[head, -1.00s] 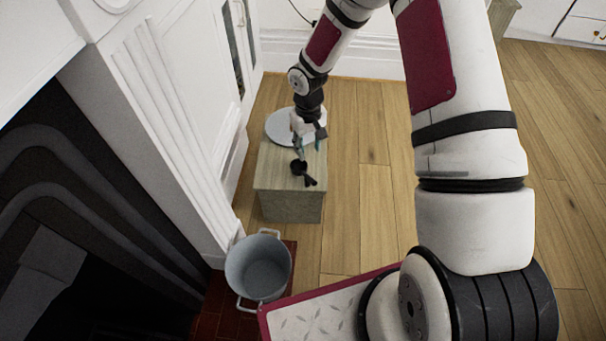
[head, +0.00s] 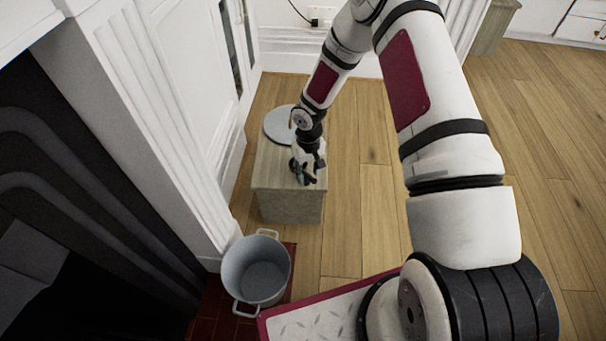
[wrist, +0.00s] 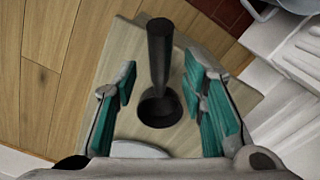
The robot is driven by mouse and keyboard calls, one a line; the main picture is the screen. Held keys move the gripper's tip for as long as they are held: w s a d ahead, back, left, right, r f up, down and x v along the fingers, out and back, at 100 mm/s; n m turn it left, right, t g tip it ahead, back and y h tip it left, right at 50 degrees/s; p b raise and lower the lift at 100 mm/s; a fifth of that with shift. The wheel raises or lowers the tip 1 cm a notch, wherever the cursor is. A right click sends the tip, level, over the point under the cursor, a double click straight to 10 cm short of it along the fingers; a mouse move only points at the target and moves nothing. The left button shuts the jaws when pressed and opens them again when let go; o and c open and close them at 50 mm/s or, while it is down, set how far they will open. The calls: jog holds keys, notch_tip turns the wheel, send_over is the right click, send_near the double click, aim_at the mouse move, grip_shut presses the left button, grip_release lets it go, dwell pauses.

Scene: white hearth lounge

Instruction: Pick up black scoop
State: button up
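The black scoop (wrist: 160,72) lies on the top of a small wooden stand (head: 269,173). In the wrist view its handle points up the picture and its round bowl is lower, between the fingers. My gripper (wrist: 158,97) is open, with a teal-padded finger on each side of the scoop and a gap on both sides. In the head view my gripper (head: 307,172) is right over the scoop and hides most of it.
A round grey-white plate (head: 278,126) lies at the far end of the stand. A grey pot (head: 256,271) with two handles stands on red tiles in front of it. White cabinets and a dark fireplace (head: 60,200) are on the left. Open wooden floor is on the right.

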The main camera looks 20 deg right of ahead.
aim_at(309, 174)
notch_tip(309, 174, down, 3)
jog(key=shift+s+d+f+b, duration=0.15)
jog(key=shift+f+b, duration=0.05)
jog(key=shift+b, duration=0.4)
grip_shut()
jog(key=shift+r, duration=0.1)
